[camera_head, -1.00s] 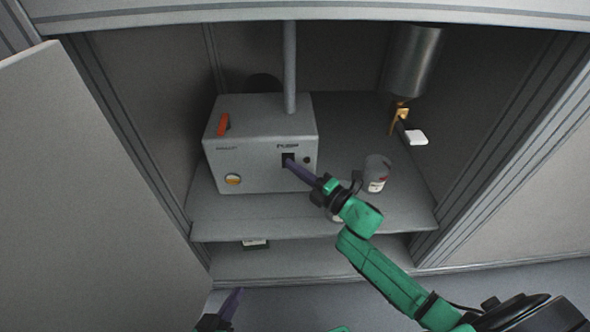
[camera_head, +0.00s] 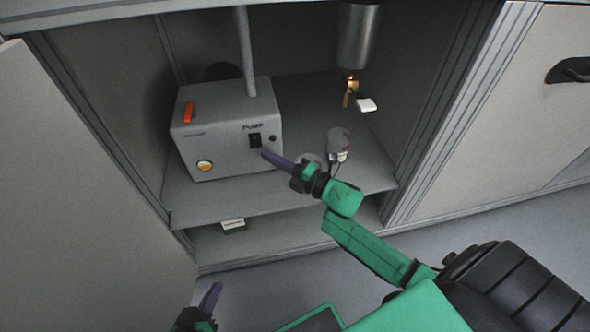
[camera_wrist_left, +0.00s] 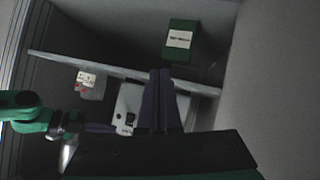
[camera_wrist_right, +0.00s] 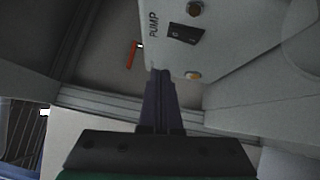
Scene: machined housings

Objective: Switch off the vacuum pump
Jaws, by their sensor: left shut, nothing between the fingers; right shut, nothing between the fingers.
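The vacuum pump (camera_head: 225,132) is a light grey box on the cabinet shelf, labelled PUMP. Its black rocker switch (camera_head: 255,140) is on the front face, uncovered; it also shows in the right wrist view (camera_wrist_right: 185,33) and left wrist view (camera_wrist_left: 130,119). I cannot tell which way the rocker is set. My right gripper (camera_head: 266,153) is shut and empty, its purple fingertips just below and right of the switch, seemingly apart from it. My left gripper (camera_head: 215,287) is shut and empty, low in front of the cabinet.
A green box (camera_head: 233,225) lies below. The open door (camera_head: 80,190) is left.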

